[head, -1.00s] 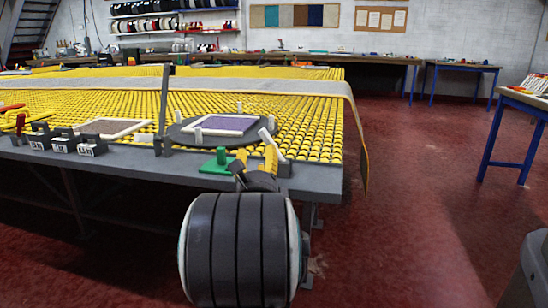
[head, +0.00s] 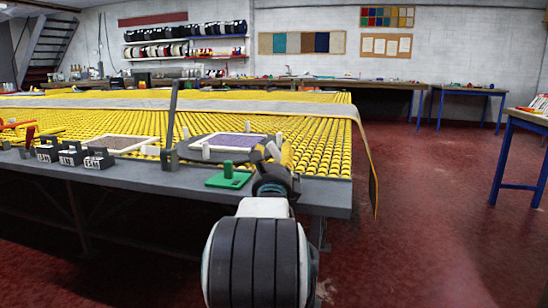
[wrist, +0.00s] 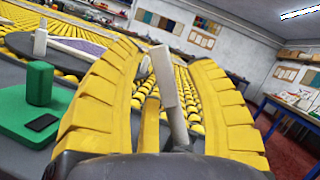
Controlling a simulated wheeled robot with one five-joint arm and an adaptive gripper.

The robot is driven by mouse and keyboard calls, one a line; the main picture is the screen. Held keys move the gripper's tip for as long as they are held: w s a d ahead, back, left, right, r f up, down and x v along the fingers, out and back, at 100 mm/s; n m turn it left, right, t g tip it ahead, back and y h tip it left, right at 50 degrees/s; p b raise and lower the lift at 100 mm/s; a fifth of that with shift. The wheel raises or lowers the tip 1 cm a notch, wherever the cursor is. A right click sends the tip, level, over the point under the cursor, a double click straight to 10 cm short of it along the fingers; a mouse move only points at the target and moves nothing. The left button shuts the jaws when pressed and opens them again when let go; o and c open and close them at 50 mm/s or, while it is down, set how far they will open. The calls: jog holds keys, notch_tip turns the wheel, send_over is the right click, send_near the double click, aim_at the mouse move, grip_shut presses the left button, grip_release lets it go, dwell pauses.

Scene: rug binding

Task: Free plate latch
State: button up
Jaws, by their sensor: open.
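The likely plate latch is a pale, tilted lever (head: 274,150) at the right edge of the dark round plate (head: 184,149), which carries a purple swatch. In the wrist view the lever (wrist: 168,90) stands between the two yellow fingers of my gripper (wrist: 162,57). The fingers are apart, with visible space on both sides of the lever's upper part. Its lower end is hidden behind the gripper's palm. In the head view my gripper (head: 270,154) is at the table's front right corner and partly covers the lever.
A green block with a post (head: 228,179) sits close left of my gripper. A dark upright post (head: 171,115) and several black weights (head: 72,155) stand farther left. A grey strip (head: 230,104) crosses the yellow roller bed.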

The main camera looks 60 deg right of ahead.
jog(key=shift+w+d, duration=0.15)
jog(key=shift+d, duration=0.1)
jog(key=shift+o, duration=0.2)
jog(key=shift+r, duration=0.1)
grip_shut()
